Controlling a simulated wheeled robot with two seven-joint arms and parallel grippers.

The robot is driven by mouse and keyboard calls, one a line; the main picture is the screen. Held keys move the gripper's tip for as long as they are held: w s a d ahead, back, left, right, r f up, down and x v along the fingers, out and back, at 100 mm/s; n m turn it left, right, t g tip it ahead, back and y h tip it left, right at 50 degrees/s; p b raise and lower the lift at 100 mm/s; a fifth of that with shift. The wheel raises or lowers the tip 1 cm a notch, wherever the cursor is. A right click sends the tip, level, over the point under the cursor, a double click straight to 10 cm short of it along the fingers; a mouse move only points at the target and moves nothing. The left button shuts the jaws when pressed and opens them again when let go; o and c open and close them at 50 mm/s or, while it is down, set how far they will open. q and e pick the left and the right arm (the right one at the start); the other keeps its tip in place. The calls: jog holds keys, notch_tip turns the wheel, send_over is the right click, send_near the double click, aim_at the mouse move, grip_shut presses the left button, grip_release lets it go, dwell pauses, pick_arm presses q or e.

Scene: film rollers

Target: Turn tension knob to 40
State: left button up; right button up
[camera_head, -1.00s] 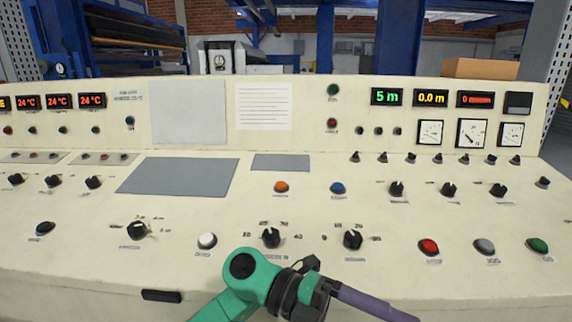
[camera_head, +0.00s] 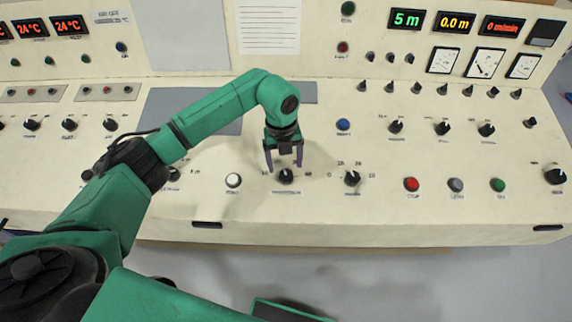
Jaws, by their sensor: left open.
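A black tension knob (camera_head: 285,176) with a light pointer mark sits on the cream console's lower panel. Printed numbers surround it, with 40 at its right. Its pointer points roughly upward in the picture; the exact reading is too small to tell. My left gripper (camera_head: 284,163) points down at the knob from just behind it. Its two dark fingers are spread, one toward each side of the knob. I cannot tell whether they touch it. My right gripper is not in view.
A white button (camera_head: 233,180) is left of the knob, and a similar black knob (camera_head: 352,178) is right of it. A blue button (camera_head: 343,124) stands behind. Red (camera_head: 412,184), grey (camera_head: 456,185) and green (camera_head: 498,185) buttons line the right front.

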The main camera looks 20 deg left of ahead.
aim_at(286, 174)
pick_arm(q)
notch_tip(286, 174, down, 3)
jog(key=shift+d+f, duration=0.2)
jog(key=shift+f, duration=0.3)
jog(key=shift+c, duration=0.3)
grip_shut()
